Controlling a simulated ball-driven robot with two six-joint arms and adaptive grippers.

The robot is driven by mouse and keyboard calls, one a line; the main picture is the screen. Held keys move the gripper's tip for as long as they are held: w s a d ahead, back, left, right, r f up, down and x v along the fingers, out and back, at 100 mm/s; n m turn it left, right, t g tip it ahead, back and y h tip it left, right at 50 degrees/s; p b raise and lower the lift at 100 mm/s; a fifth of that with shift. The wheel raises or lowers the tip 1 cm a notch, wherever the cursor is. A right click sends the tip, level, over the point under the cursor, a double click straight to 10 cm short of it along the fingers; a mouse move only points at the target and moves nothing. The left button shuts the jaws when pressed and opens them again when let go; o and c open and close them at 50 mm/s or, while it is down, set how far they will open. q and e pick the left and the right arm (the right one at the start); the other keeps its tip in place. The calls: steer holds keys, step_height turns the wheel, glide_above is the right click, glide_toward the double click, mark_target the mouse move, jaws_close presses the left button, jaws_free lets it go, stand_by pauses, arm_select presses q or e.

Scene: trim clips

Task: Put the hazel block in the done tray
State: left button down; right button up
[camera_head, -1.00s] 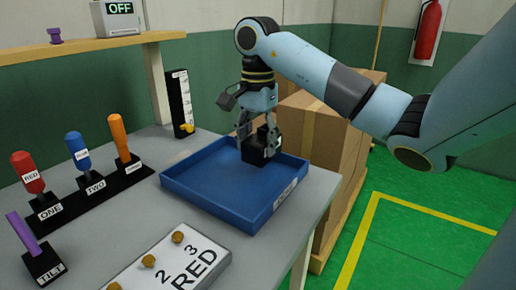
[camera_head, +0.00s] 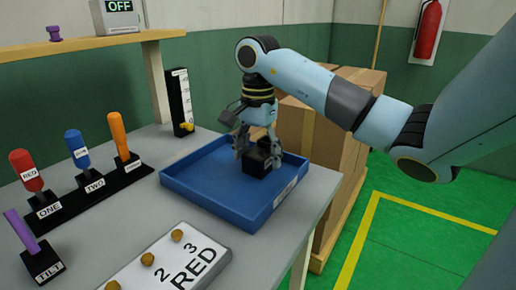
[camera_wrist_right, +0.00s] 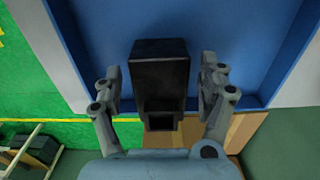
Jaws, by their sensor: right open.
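A black block (camera_head: 257,161), which does not look hazel, is inside the blue tray (camera_head: 215,205), toward its back right. It appears to sit on the tray floor. The tray has a small label on its front right wall, too small to read. My right gripper (camera_head: 258,152) is open around the block from above. In the right wrist view the block (camera_wrist_right: 160,75) stands between the two open fingers (camera_wrist_right: 162,85), with a gap on each side. My left gripper is not in view.
Left of the tray are a red lever (camera_head: 27,172), a blue lever (camera_head: 78,150), an orange lever (camera_head: 119,136) and a purple TILT lever (camera_head: 22,230). A RED panel with knobs (camera_head: 180,262) lies in front. Cardboard boxes (camera_head: 335,130) stand behind the table.

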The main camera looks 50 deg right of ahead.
mark_target(258, 152)
steer(key=shift+r, duration=0.5)
step_height(258, 152, up, 5)
steer(key=shift+r+p, duration=0.15)
steer(key=shift+p, duration=1.1)
step_height(258, 152, up, 6)
steer(key=p, duration=0.6)
